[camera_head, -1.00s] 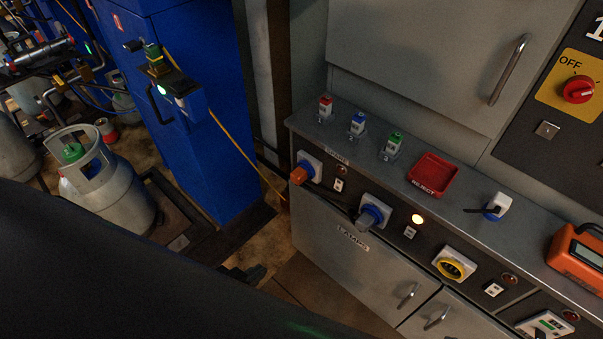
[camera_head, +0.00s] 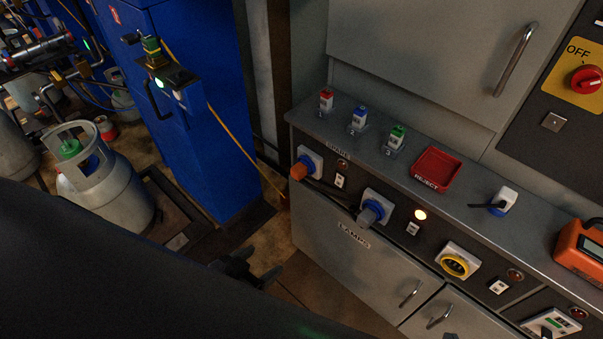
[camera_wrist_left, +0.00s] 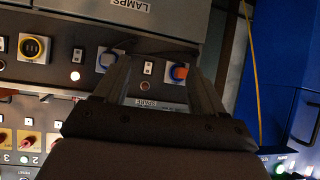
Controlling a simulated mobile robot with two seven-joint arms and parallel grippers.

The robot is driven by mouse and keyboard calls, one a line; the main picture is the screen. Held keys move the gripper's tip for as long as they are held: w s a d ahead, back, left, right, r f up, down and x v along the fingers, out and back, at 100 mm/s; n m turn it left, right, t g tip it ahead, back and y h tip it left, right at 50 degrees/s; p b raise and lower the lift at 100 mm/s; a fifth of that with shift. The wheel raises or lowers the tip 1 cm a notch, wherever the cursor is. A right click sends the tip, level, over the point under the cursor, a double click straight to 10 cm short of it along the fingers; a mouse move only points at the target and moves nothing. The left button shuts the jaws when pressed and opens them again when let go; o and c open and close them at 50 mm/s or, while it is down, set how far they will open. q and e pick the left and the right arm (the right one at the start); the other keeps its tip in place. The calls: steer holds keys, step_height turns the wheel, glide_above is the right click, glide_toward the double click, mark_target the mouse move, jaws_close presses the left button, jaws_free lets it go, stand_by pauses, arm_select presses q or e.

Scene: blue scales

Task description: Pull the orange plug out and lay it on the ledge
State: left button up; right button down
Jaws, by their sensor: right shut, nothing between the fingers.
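The orange plug (camera_head: 299,172) sits in a blue-and-white socket at the left end of the grey panel's front. It also shows in the left wrist view (camera_wrist_left: 180,73), where the panel appears upside down. The ledge (camera_head: 467,190) is the grey top surface above the sockets. My left gripper (camera_head: 262,272) is low in the head view, left of and below the plug, apart from it and partly hidden by my dark arm. In the left wrist view its fingers (camera_wrist_left: 162,72) are spread and empty, with the plug beyond and nearer the right finger. My right gripper is not in view.
A grey-and-blue plug (camera_head: 371,212) sits right of the orange one, with a dark cable between them. The ledge carries several small coloured blocks, a red REJECT tray (camera_head: 436,155), a white-and-blue plug (camera_head: 504,201) and an orange device (camera_head: 580,250). A blue cabinet (camera_head: 195,110) stands left.

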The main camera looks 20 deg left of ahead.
arm_select(q)
steer(key=w+a+f+t+h+b, duration=0.2)
steer(key=w+f+t+b, duration=0.15)
steer(key=w+b, duration=0.65)
steer(key=m+t+h+b, duration=0.1)
steer(key=t+b, duration=0.2)
steer(key=b, duration=0.9)
glide_toward(294, 176)
steer(key=w, duration=0.2)
steer(key=shift+d+r, duration=0.15)
steer(key=shift+d, duration=0.05)
arm_select(e)
steer(key=w+a+f+y, duration=0.1)
steer(key=a+f, duration=0.1)
steer(key=f, duration=0.4)
steer(key=w+a+f+n+t, duration=0.1)
steer(key=w+a+f, duration=0.1)
steer(key=f, duration=0.5)
steer(key=shift+a+y, duration=0.4)
steer(key=shift+a, duration=0.35)
arm_select(q)
steer(key=shift+w, duration=0.1)
